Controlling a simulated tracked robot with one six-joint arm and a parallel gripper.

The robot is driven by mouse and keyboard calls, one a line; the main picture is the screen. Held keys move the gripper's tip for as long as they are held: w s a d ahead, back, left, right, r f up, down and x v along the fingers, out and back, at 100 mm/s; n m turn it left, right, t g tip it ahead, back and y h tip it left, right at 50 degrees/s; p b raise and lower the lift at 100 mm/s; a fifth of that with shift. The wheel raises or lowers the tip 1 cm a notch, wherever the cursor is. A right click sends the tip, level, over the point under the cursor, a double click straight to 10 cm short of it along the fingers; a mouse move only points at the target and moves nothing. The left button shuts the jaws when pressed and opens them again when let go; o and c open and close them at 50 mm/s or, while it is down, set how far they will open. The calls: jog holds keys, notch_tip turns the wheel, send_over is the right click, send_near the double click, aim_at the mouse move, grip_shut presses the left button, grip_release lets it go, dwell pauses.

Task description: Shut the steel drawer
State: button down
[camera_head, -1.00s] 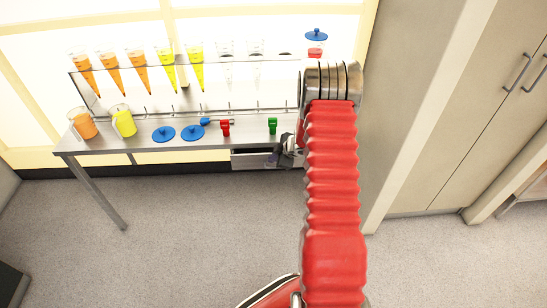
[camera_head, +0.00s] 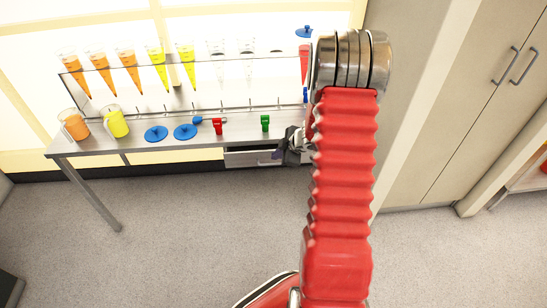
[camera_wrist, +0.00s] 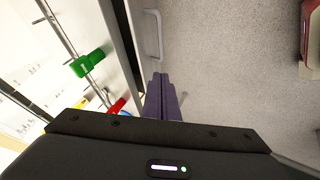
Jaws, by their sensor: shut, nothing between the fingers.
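The steel drawer (camera_head: 250,158) is under the right part of the steel table, and its front shows below the tabletop edge. In the wrist view its pale front (camera_wrist: 142,50) carries a bar handle (camera_wrist: 154,36), with a dark strip between the front and the table edge. How far it stands open is hard to tell. My gripper (camera_head: 279,155) is at the drawer's right end in the head view. In the wrist view its purple-grey fingers (camera_wrist: 160,92) are shut and empty, close to the drawer front just below the handle. Whether they touch it is unclear.
The table (camera_head: 95,148) bears an orange jug (camera_head: 73,126), a yellow jug (camera_head: 116,122), blue lids (camera_head: 185,131), a red tap (camera_head: 217,126) and a green tap (camera_head: 265,123). A rack holds several juice cones. A tall cabinet (camera_head: 440,100) stands right. The floor in front is clear.

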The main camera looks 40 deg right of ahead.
jog(key=shift+s+r, duration=0.25)
jog(key=c, duration=2.5)
grip_release()
jog(key=shift+c, duration=0.2)
jog(key=o, duration=0.3)
jog(key=shift+w+r, duration=0.2)
jog(key=shift+r, duration=0.15)
jog(key=o, duration=0.4)
notch_tip(320, 180, up, 13)
jog(key=w+m+t+h, duration=0.1)
jog(key=w+m+h, duration=0.1)
jog(key=h, duration=0.1)
jog(key=shift+a+m+h, duration=0.3)
jog(key=shift+a+h, duration=0.1)
jog(key=shift+a, duration=0.05)
jog(key=s+a+r+m+h, duration=0.1)
jog(key=s+a+r+m, duration=0.15)
jog(key=r, duration=0.35)
jog(key=s+a+r+m+h, duration=0.1)
jog(key=s+a+r, duration=0.15)
jog(key=r, duration=0.35)
jog(key=s+a+r+m+g+y, duration=0.1)
jog(key=s+a+r+m+y, duration=0.1)
jog(key=s+a, duration=0.9)
jog(key=s+a+r+m+g+y, duration=0.1)
jog(key=s+a+r+m+y, duration=0.1)
jog(key=s+a, duration=0.9)
jog(key=shift+s+a+g+y, duration=0.15)
jog(key=shift+a+g+y, duration=0.25)
jog(key=shift+a, duration=0.25)
